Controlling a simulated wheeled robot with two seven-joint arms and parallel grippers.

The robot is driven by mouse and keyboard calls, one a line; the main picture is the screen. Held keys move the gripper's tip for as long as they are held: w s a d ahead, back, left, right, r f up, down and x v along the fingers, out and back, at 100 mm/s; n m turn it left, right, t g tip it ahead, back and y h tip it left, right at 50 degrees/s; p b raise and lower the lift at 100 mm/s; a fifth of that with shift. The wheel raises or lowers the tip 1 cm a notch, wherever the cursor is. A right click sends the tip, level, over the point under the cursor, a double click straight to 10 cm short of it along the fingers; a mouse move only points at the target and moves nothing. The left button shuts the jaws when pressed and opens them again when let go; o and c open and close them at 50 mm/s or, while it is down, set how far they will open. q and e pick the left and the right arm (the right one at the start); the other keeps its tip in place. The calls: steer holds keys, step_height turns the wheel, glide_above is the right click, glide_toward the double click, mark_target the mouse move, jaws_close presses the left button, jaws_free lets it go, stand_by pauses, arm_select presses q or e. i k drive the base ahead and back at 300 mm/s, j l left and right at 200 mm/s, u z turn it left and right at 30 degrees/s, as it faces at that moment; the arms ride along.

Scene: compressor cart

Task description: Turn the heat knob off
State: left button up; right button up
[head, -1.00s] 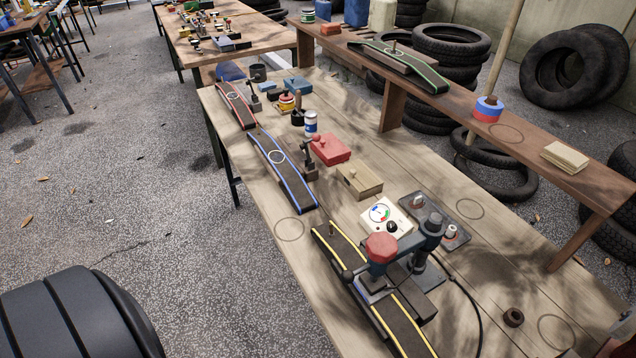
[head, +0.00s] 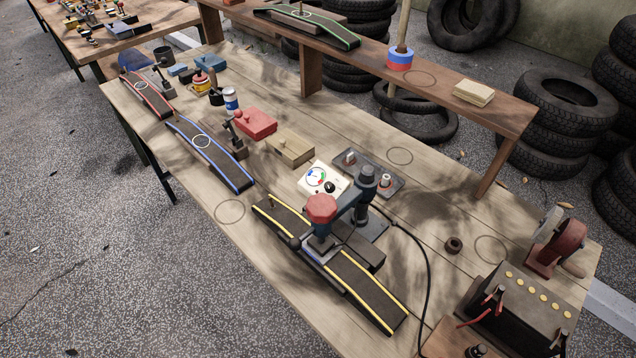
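A white control box (head: 312,192) stands on the wooden workbench in the head view, just behind the press. Its top carries a round gauge (head: 316,177) with coloured marks and a black knob (head: 330,187), which looks like the heat knob. The knob's pointer is too small to read. A press (head: 366,198) with a red top (head: 321,208) stands in front of the box, over a yellow-edged tread strip (head: 362,289). Neither of my grippers is in view.
A black cable (head: 424,246) curves along the bench's right part. A battery (head: 520,310) and a grinder (head: 560,245) stand at the right. A raised shelf (head: 430,83) runs behind.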

mark_target(330, 187)
steer(key=i+j+z, duration=0.3)
steer(key=j, duration=0.25)
steer(key=i+j+z, duration=0.2)
steer(key=j+z, duration=0.15)
steer(key=j, duration=0.25)
